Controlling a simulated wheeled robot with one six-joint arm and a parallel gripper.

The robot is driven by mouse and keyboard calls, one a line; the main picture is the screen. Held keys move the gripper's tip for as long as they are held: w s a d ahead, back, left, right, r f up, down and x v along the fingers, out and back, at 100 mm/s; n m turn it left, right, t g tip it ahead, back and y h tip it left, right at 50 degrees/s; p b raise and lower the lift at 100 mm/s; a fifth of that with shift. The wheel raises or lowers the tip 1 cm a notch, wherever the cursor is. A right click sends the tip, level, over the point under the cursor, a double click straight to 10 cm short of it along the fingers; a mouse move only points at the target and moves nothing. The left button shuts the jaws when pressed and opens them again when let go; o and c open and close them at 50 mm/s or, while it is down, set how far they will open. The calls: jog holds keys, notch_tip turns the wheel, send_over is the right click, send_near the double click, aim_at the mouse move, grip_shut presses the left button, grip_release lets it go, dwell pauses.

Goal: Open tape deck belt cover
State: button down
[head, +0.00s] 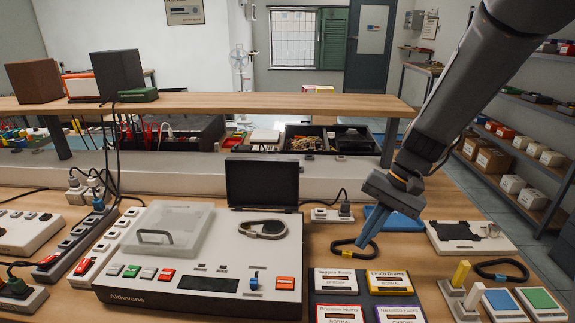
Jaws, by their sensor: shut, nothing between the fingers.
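The tape deck (230,303), labelled Aldavano, stands on the workbench in the head view, left of my gripper. A dark panel (262,183) stands upright at its rear right edge, like a raised lid; its joint with the deck is too small to make out. In front of this panel, a dark belt loop with a yellowish mark (262,229) lies on the deck's top. A clear cover with a handle (168,232) lies flat over the deck's left part. My gripper (363,243) points down right of the deck, its blue fingers shut and empty.
Another belt loop (346,250) lies on the bench by my fingertips, and one more (502,277) lies farther right. Labelled cassettes (333,281) sit in front of my gripper. A power strip (328,216) stands behind. A wooden shelf (230,104) spans the back.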

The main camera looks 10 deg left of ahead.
aim_at(288, 160)
jog(key=w+a+r+y+b, duration=0.2)
jog(key=w+a+y, duration=0.15)
jog(key=w, duration=0.55)
jog(key=w+a+r+y+b, duration=0.1)
jog(key=w+a+r+y, duration=0.15)
jog(key=w+y, duration=0.45)
jog(key=w+a+r+y+b, duration=0.1)
jog(key=w+a+y+b, duration=0.2)
jog(key=w, duration=0.8)
jog(key=shift+s+a+r+p, duration=0.3)
jog(key=shift+s+a+p, duration=0.6)
jog(key=shift+a, duration=1.05)
jog(key=shift+s+a+r+p, duration=0.3)
jog(key=shift+s+a+p, duration=0.3)
jog(key=shift+a+p, duration=0.95)
jog(key=shift+s+a+r+p, duration=0.3)
jog(key=shift+s+a+p, duration=0.4)
jog(key=shift+a, duration=1.6)
